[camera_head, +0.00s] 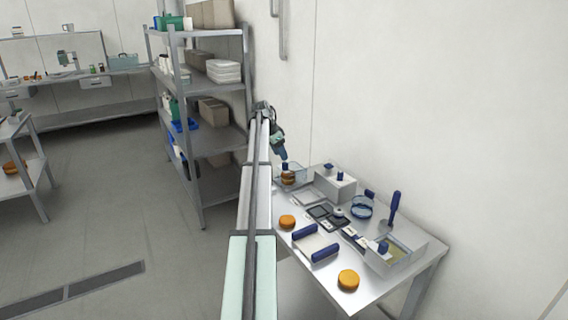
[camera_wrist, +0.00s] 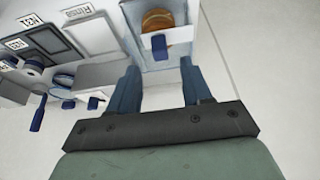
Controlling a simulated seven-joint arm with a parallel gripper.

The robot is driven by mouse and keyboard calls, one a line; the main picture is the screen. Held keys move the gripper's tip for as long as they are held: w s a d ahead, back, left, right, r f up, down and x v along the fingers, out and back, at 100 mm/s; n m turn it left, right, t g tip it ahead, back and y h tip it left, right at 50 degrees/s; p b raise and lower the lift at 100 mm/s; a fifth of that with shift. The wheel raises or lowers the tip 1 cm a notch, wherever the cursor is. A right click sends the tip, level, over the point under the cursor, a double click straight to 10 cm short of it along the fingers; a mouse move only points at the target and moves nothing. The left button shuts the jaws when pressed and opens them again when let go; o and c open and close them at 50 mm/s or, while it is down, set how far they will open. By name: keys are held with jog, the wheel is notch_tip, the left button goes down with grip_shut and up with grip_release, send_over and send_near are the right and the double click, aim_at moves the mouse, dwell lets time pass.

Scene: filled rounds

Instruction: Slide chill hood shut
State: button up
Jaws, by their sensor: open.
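A clear-walled box (camera_head: 300,177) stands at the far left end of the table with orange-brown rounds (camera_head: 288,177) stacked in it. I take this box for the chill hood; how far its cover is drawn I cannot tell. It has a blue handle (camera_head: 285,167), which also shows in the wrist view (camera_wrist: 159,45) in front of a round (camera_wrist: 157,20). My gripper (camera_head: 284,156) is just above the box, pointing down. In the wrist view my gripper (camera_wrist: 160,88) has its two blue fingers apart, with nothing between them, and the handle lies beyond their tips.
A white box with a blue knob (camera_head: 338,186) stands beside the clear box. A dark panel (camera_head: 328,217), a blue ring-shaped dish (camera_head: 361,208), a blue upright tool (camera_head: 393,207) and another clear box (camera_head: 403,254) crowd the table. Two loose rounds (camera_head: 348,280) (camera_head: 287,222) lie near its front edge.

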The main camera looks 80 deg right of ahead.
aim_at(284, 163)
jog(key=shift+x, duration=2.9)
grip_shut()
